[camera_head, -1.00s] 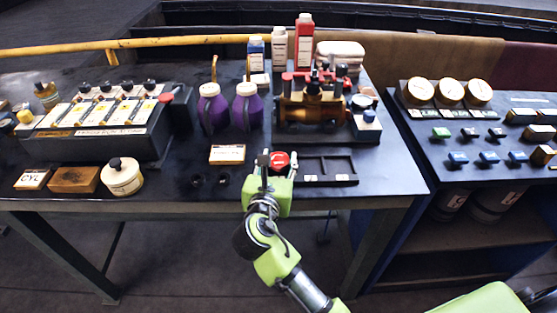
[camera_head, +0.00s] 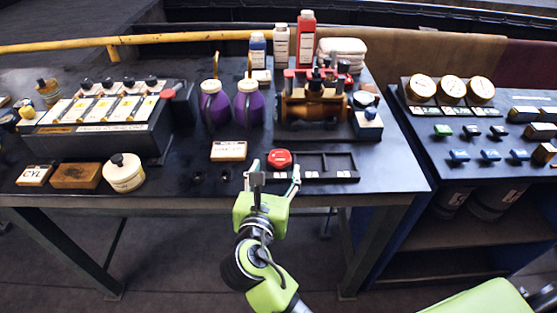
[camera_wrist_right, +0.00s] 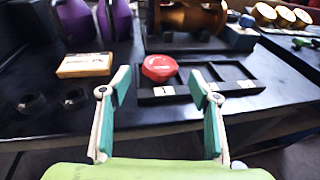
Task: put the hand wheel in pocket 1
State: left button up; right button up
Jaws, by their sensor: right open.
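The red hand wheel (camera_head: 280,158) sits at the left end of the black pocket tray (camera_head: 352,161), over the pocket behind the leftmost white label. In the right wrist view the hand wheel (camera_wrist_right: 159,67) looks level and covers most of that pocket; how deep it sits cannot be told. The other pockets of the tray (camera_wrist_right: 240,90) look empty. My right gripper (camera_head: 273,176) is open and empty, in front of the hand wheel and apart from it. In the right wrist view its fingers (camera_wrist_right: 159,90) are spread wide. My left gripper is not in view.
Purple jugs (camera_head: 248,108) and a brass valve assembly (camera_head: 314,106) stand behind. A second bench (camera_head: 470,125) lies to the right. The space before the table edge is free.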

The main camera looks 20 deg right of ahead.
jog(key=v, duration=0.5)
jog(key=shift+s+a, duration=0.1)
dwell(0.4)
